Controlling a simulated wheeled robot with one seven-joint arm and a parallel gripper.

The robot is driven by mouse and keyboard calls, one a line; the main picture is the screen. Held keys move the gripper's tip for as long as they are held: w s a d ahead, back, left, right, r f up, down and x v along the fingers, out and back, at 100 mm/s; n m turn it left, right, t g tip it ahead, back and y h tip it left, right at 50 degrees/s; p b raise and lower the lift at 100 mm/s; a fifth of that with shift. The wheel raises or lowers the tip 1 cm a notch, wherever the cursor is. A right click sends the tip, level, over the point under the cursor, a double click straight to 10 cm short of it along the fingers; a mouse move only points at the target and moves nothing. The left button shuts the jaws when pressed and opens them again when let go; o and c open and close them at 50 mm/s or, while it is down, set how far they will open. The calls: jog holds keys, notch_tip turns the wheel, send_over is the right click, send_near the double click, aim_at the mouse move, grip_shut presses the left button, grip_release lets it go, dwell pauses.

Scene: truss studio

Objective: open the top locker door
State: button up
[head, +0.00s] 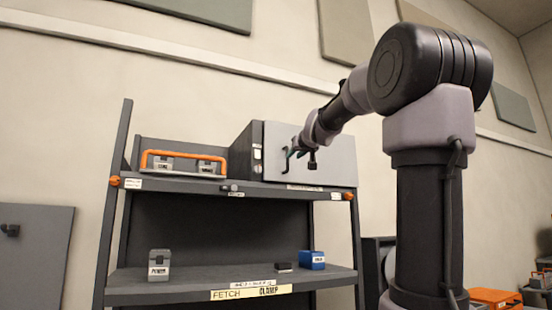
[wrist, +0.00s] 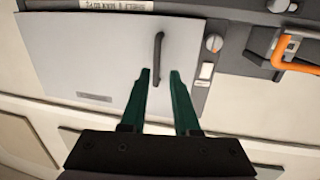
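The top locker (head: 246,150) is a dark grey box at the right end of the rack's top shelf. Its light grey door (head: 335,160) faces me and looks shut; it fills the upper left of the wrist view (wrist: 90,50). A dark upright bar handle (head: 285,161) sits near the door's left edge; it also shows in the wrist view (wrist: 158,48). My gripper (head: 293,153) is in front of the door at the handle. In the wrist view its green fingers (wrist: 160,74) are apart, with one end of the handle between their tips, seemingly untouched.
An orange-handled holder (head: 185,154) with grey blocks stands left of the locker on the top shelf. The lower shelf holds a grey block (head: 159,264), a small dark block (head: 284,267) and a blue block (head: 312,260). A round knob (wrist: 214,43) and white switch (wrist: 206,71) sit beside the door.

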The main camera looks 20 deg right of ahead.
aim_at(288, 167)
jog(key=shift+t, duration=0.3)
jog(key=w, duration=0.3)
jog(key=w+d+r, duration=0.1)
jog(key=w, duration=0.3)
jog(key=w+d, duration=0.1)
jog(key=w, duration=0.3)
jog(key=shift+w+r, duration=0.2)
jog(key=shift+r, duration=0.2)
grip_shut()
dwell(0.6)
